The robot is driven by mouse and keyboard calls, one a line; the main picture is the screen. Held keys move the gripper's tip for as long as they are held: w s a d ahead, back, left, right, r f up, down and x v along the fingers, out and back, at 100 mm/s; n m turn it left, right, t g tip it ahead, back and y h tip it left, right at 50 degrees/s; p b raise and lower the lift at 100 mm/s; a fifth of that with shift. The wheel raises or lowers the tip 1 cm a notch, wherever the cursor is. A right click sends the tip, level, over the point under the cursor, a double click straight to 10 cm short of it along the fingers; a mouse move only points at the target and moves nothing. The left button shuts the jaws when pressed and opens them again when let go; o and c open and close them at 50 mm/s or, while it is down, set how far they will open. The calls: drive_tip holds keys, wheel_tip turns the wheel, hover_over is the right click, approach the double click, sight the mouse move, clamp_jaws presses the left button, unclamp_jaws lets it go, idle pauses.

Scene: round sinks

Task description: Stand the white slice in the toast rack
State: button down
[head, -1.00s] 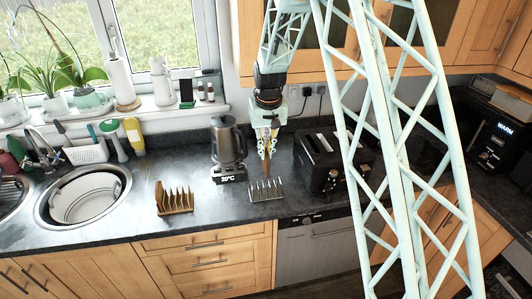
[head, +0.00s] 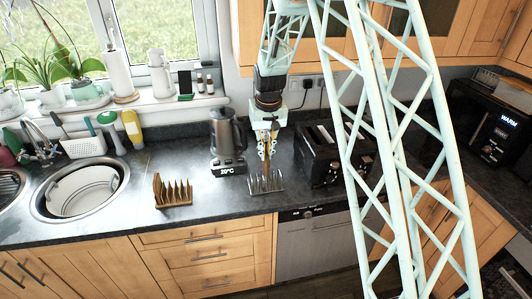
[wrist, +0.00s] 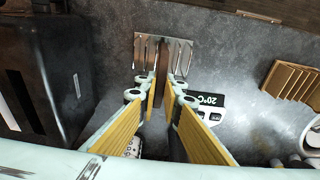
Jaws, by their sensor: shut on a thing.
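The metal toast rack (head: 262,187) stands on the dark worktop below my gripper, and its wires show in the wrist view (wrist: 181,50). My gripper (head: 267,146) points down over it, shut on a thin upright slice (wrist: 160,78). Only the slice's brown edge shows, so its white face is hidden. In the head view the slice (head: 266,168) reaches down to the rack's wires. In the wrist view it lines up with the rack's middle, roughly parallel to the wires. I cannot tell whether its lower edge is between the wires.
A wooden rack (head: 175,204) with upright slats stands to the left. A kettle (head: 225,135) on a base reading 20°C (head: 229,171) is behind left. A black toaster (head: 316,160) stands close on the right. The worktop between the two racks is clear.

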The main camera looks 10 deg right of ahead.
drive_tip(key=shift+f+b, duration=1.8)
drive_tip(key=shift+f, duration=0.95)
drive_tip(key=c, duration=2.7)
unclamp_jaws()
drive_tip(key=shift+r, duration=0.1)
drive_tip(key=shift+s+r, duration=0.3)
drive_tip(key=shift+r, duration=1.65)
drive_tip(key=shift+s+r, duration=0.3)
drive_tip(key=shift+r, duration=1.6)
drive_tip(key=shift+s+r, duration=0.3)
drive_tip(key=shift+r, duration=1.65)
